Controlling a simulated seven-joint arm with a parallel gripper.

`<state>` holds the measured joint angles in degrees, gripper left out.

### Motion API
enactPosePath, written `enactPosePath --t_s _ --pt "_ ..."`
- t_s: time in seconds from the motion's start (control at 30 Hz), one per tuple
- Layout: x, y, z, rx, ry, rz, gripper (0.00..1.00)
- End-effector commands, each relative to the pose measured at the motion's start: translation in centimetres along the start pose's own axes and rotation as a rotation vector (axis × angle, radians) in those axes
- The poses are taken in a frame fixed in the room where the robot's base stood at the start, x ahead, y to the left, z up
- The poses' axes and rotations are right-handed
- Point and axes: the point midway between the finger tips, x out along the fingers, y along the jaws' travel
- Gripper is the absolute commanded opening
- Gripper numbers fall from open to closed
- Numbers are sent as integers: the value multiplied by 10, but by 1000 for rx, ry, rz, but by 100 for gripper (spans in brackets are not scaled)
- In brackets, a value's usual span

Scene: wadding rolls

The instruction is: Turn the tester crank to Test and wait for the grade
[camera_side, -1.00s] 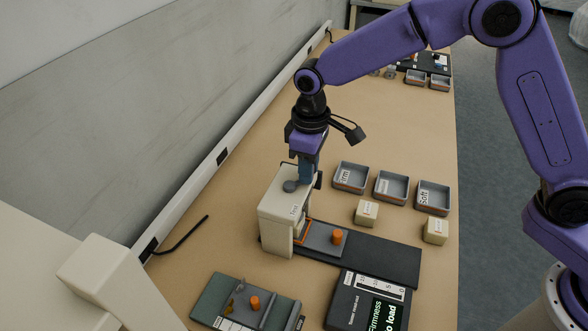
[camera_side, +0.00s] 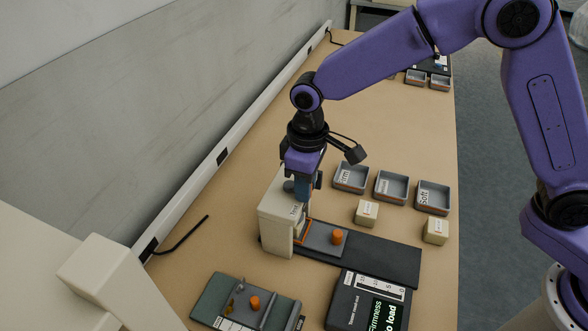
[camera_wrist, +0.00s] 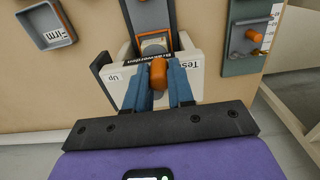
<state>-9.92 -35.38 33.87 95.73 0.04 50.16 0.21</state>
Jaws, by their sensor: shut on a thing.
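The tester (camera_side: 275,215) is a cream block with a Test label on its edge, standing at the left middle of the bench in the side view. It also shows in the wrist view (camera_wrist: 115,90), with an Up label at left and a Test label at right. My gripper (camera_side: 302,198) is at the top of the tester, beside the Test label. In the wrist view its blue fingers (camera_wrist: 158,85) are shut on the orange crank knob (camera_wrist: 158,72), between the two labels. The crank arm is mostly hidden. The display (camera_side: 385,314) reads Firmness, no load.
A grey slide with an orange knob (camera_side: 337,237) runs from the tester onto a dark plate (camera_side: 390,262). Three grey trays (camera_side: 392,187) stand behind two cream blocks (camera_side: 367,212). A green fixture (camera_side: 225,298) is at front left.

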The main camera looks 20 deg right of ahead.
Motion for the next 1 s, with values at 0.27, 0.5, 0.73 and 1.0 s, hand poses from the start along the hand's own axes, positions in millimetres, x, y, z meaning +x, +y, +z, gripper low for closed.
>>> enactPosePath --t_s 0.27,0.5,0.73,1.0 --pt "-1 0 -1 0 0 0 6" --pt "-1 -15 -13 -1 1 1 6" --pt "-1 -20 -17 3 1 1 6" --pt "-1 -22 -25 2 1 1 6"
